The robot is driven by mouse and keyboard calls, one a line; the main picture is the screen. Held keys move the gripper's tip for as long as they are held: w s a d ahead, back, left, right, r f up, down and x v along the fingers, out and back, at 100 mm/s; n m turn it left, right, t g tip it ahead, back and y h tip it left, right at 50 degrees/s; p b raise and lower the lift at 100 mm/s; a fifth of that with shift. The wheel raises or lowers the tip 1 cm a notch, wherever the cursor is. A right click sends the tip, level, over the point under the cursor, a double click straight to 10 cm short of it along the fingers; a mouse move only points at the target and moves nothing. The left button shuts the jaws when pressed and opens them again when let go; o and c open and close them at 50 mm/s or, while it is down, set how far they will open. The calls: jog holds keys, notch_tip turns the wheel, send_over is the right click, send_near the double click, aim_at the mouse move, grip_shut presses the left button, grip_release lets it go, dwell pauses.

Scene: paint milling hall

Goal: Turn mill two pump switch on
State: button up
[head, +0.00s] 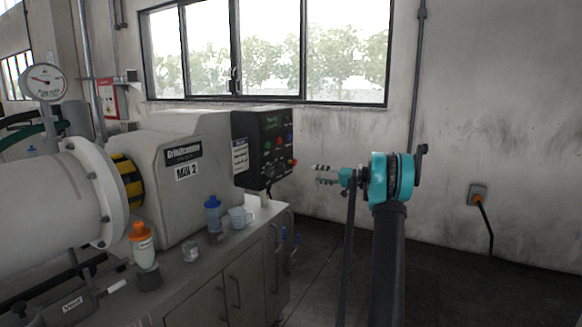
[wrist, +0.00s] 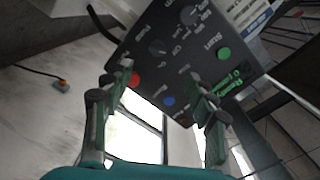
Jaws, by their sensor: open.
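The black control panel of mill two (head: 262,150) is on the right end of the grey mill housing marked "Mill 2" (head: 190,150). In the wrist view the panel (wrist: 145,68) appears tilted, with a dark rotary switch (wrist: 157,47) and a second dark knob (wrist: 190,15). Their small labels are hard to read, so I cannot tell for sure which is the pump switch or how it is set. My gripper (head: 316,174) is open and empty, right of the panel and apart from it. In the wrist view its fingers (wrist: 160,75) stand before the panel.
The panel also has a green start button (wrist: 224,54), a red button (wrist: 133,80), a blue button (wrist: 169,101) and a lit green display (wrist: 233,82). A blue-capped bottle (head: 213,216), mug (head: 240,217) and orange-capped bottle (head: 142,248) stand on the cabinet below.

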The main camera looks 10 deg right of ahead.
aim_at(282, 167)
jog(key=w+d+x, duration=0.1)
jog(key=x, duration=1.6)
jog(key=shift+w+r, duration=0.3)
jog(key=shift+r, duration=0.15)
jog(key=c, duration=1.2)
